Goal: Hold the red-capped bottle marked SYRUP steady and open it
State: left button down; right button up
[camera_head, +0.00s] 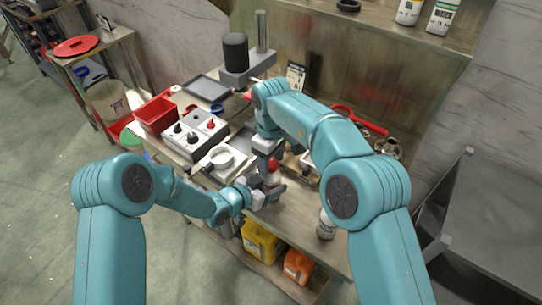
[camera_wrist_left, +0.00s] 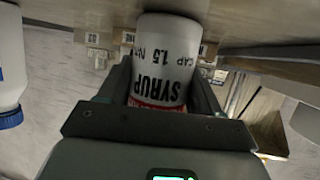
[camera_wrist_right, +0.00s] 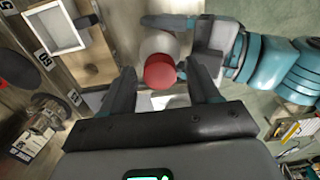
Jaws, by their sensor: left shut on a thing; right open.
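The white SYRUP bottle (camera_wrist_left: 165,55), with black lettering and a red band, shows upside down in the left wrist view. My left gripper (camera_wrist_left: 160,92) is shut on its body, one finger on each side. The bottle's red cap (camera_wrist_right: 160,72) faces the right wrist camera. My right gripper (camera_wrist_right: 160,84) is open, with its fingers on either side of the cap and a visible gap to each. In the head view the red cap (camera_head: 273,166) shows just below my right gripper (camera_head: 267,152), and my left gripper (camera_head: 262,190) comes from the left.
A switch box with knobs (camera_head: 195,132), a red bin (camera_head: 156,114) and a white dish (camera_head: 222,159) stand left of the grippers. Another white bottle (camera_head: 326,226) stands near the bench's front edge. Yellow (camera_head: 260,241) and orange (camera_head: 298,266) containers are below.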

grip_shut()
jog(key=n, duration=0.4)
jog(key=shift+n, duration=0.4)
jog(key=n, duration=0.2)
jog(key=shift+n, duration=0.4)
jog(key=n, duration=1.3)
jog(key=shift+r, duration=0.1)
jog(key=n, duration=0.5)
jog(key=shift+w, duration=0.1)
jog(key=n, duration=0.5)
jog(key=shift+n, duration=0.4)
jog(key=n, duration=0.2)
jog(key=shift+n, duration=0.3)
jog(key=n, duration=1)
jog(key=shift+r+n, duration=0.1)
jog(key=shift+n, duration=0.2)
jog(key=n, duration=0.2)
jog(key=shift+n, duration=0.4)
jog(key=n, duration=1.5)
